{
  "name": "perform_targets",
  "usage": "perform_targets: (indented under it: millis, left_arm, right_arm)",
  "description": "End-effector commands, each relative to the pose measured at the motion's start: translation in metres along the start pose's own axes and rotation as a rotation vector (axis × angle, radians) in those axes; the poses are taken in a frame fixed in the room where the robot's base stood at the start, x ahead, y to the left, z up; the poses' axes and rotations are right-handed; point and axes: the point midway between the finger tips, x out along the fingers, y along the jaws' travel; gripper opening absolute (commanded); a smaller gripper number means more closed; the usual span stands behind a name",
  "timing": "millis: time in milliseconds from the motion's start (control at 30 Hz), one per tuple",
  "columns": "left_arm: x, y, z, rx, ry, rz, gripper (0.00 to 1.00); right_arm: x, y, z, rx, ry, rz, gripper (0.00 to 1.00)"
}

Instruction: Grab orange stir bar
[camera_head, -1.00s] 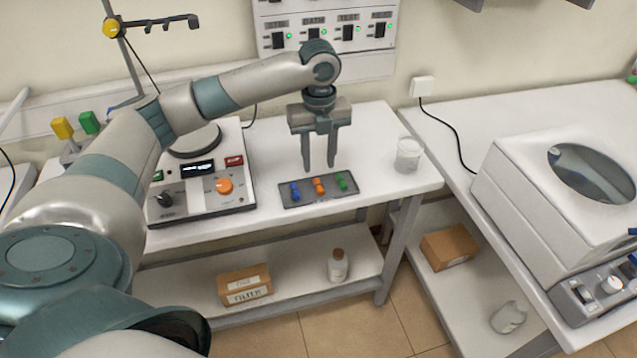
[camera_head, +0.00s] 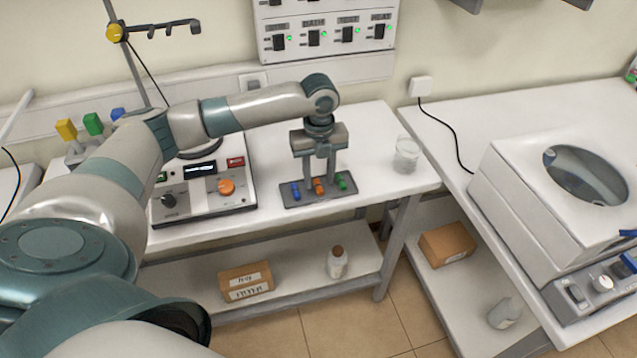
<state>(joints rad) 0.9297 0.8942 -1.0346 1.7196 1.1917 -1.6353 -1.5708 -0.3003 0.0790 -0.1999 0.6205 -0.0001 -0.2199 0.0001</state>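The orange stir bar (camera_head: 319,187) lies in the middle of a small dark tray (camera_head: 318,201) on the bench. A blue stir bar (camera_head: 296,190) lies to its left and a green one (camera_head: 342,182) to its right. My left gripper (camera_head: 320,182) points straight down over the tray, its fingers apart with a gap between them. Its fingertips are low, about level with the stir bars, one on each side of the orange one. I cannot tell whether they touch it. My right gripper is not in view.
A hotplate stirrer (camera_head: 206,212) with an orange knob stands left of the tray. A glass beaker (camera_head: 406,156) stands to the right near the bench edge. A white machine (camera_head: 520,210) with a round window sits on the right bench.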

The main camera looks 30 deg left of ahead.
Motion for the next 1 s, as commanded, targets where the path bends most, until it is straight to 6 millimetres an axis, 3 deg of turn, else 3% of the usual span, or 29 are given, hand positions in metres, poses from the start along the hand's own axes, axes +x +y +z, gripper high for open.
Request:
perform_targets:
  millis: [200, 667, 833, 1000]
  left_arm:
    - [0.018, 0.001, 0.0, 0.001, 0.0, 0.001, 0.36]
    - [0.019, 0.0, 0.0, 0.001, 0.0, -0.001, 0.36]
    - [0.018, 0.0, 0.0, 0.001, 0.0, -0.001, 0.0]
    - [0.018, 0.0, 0.0, 0.001, 0.0, -0.001, 0.0]
  right_arm:
    - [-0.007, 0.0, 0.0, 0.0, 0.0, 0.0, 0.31]
    - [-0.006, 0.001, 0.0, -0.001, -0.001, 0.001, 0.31]
    - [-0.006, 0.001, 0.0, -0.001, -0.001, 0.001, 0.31]
    - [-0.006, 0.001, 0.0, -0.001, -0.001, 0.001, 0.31]
